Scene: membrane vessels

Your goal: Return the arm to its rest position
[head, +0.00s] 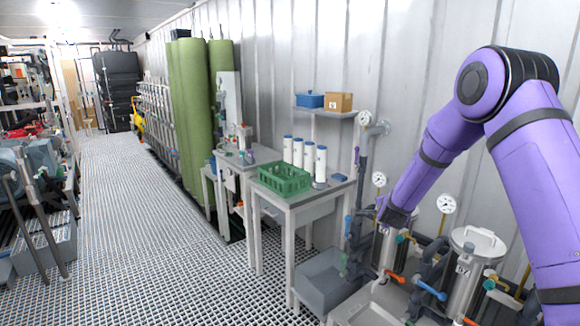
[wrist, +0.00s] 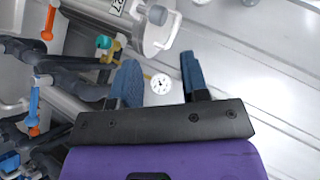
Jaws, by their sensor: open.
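My purple arm (head: 440,150) reaches from the right edge of the head view, bends at a high elbow and slopes down to the left. My gripper (head: 388,226) is at its lower end, in front of the steel vessels and pipes, and its fingers are hard to make out there. In the wrist view my gripper (wrist: 158,70) shows two blue-grey fingers spread apart with nothing between them. A white round gauge (wrist: 161,83) appears behind the gap. I cannot tell how far the fingers are from the pipework.
Vessel 37 (head: 474,262), with valves and gauges (head: 447,203), stands close below my arm. A table with a green crate (head: 284,180) and white cylinders (head: 308,157) stands to its left. A shelf (head: 325,113) is on the wall.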

